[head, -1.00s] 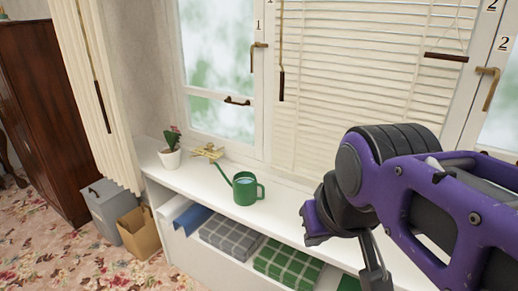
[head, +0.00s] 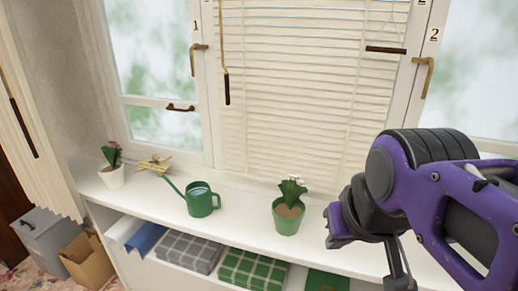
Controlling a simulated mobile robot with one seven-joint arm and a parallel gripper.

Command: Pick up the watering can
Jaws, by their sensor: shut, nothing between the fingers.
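The green watering can (head: 202,202) stands upright on the white window shelf, left of centre in the head view. Its long spout points up and left and its handle is on the right. There is pale blue in its open top. My gripper (head: 398,279) shows only in part at the lower right, beneath my purple arm. It is shut and empty, well to the right of the can and apart from it.
A potted plant in a green pot (head: 287,216) stands between the can and my arm. A white pot with a plant (head: 112,176) and a yellowish object (head: 154,164) are left of the can. Folded cloths (head: 188,250) lie below the white shelf (head: 240,221).

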